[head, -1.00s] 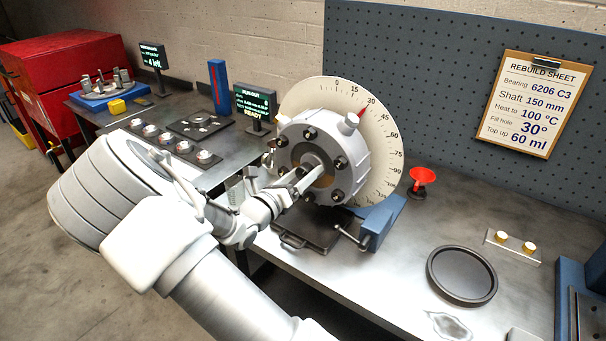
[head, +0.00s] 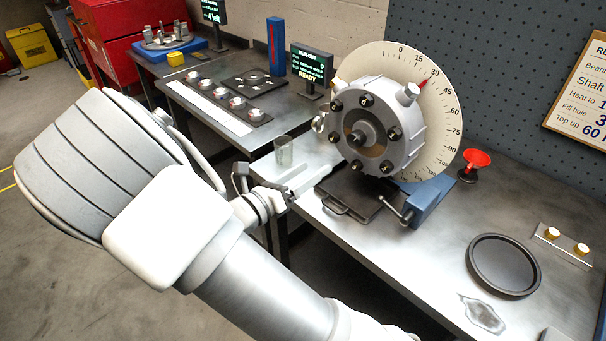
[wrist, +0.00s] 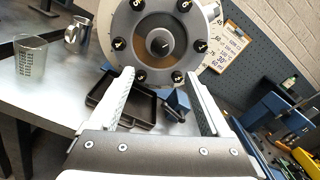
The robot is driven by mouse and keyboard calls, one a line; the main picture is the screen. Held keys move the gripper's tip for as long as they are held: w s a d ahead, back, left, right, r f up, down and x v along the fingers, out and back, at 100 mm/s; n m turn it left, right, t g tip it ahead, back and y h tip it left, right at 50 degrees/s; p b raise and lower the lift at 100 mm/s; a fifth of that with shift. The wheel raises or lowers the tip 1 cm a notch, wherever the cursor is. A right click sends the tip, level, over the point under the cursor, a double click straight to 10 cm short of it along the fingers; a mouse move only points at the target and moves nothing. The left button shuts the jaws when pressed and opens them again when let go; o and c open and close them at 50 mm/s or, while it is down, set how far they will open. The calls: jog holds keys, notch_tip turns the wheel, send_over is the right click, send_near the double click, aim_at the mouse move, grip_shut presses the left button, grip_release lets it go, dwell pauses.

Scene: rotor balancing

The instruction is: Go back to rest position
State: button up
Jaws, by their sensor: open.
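My gripper (head: 306,183) is in front of the bench, short of the grey rotor housing (head: 378,150), and touches nothing. In the wrist view my gripper (wrist: 163,90) shows two fingers wide apart with nothing between them. The round housing (wrist: 160,42) with its ring of dark bolts stands upright just beyond the fingertips. Behind it is the white dial (head: 447,110) with a red pointer near 30. The rest of my arm reaches in from the lower middle of the head view.
A clear beaker (head: 284,150) stands at the bench's left edge.

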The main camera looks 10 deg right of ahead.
jog(key=shift+v, duration=0.85)
jog(key=s+d+r+m+g+y, duration=0.2)
jog(key=s+d+m+g+y, duration=0.4)
jog(key=s+d+m+g, duration=0.55)
jog(key=s+a+r+m+t+y, duration=0.7)
jog(key=s+a+r+m+y, duration=0.1)
jog(key=m, duration=1)
notch_tip(320, 180, up, 2)
jog(key=shift+s+r+y, duration=0.2)
jog(key=shift+s+y, duration=0.3)
jog(key=shift+s, duration=0.05)
jog(key=shift+d+m, duration=0.2)
jog(key=shift+m, duration=0.15)
